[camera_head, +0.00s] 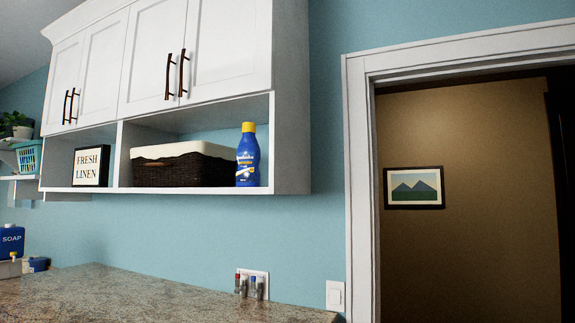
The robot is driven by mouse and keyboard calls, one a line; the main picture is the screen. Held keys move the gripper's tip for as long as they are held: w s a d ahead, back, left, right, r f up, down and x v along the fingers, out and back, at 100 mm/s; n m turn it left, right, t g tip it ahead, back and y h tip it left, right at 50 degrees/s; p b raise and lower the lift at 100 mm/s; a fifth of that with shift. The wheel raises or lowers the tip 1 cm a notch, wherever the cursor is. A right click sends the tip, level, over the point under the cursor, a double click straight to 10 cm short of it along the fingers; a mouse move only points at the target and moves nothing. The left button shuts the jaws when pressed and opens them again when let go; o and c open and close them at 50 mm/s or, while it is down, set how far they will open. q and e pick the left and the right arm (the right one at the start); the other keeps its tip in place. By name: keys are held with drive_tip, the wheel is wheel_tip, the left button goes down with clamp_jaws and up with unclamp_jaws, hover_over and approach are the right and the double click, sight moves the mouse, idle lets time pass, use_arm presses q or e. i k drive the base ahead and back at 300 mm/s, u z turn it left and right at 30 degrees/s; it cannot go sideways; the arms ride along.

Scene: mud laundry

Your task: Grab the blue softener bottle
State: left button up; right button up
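The blue softener bottle (248,160) has a yellow cap and a printed label. It stands upright at the right end of the open shelf (225,190) under the white wall cabinets. It is just right of a dark wicker basket with a cream liner (181,168) and partly overlaps it in the view. Neither of my grippers shows in the head view.
A framed "Fresh Linen" sign (91,166) stands in the left shelf compartment. A doorway opens at right.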

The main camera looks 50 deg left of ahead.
sight(248, 175)
drive_tip(key=i, duration=2.2)
drive_tip(key=u, duration=4.05)
drive_tip(key=i, duration=0.5)
drive_tip(key=z, duration=0.05)
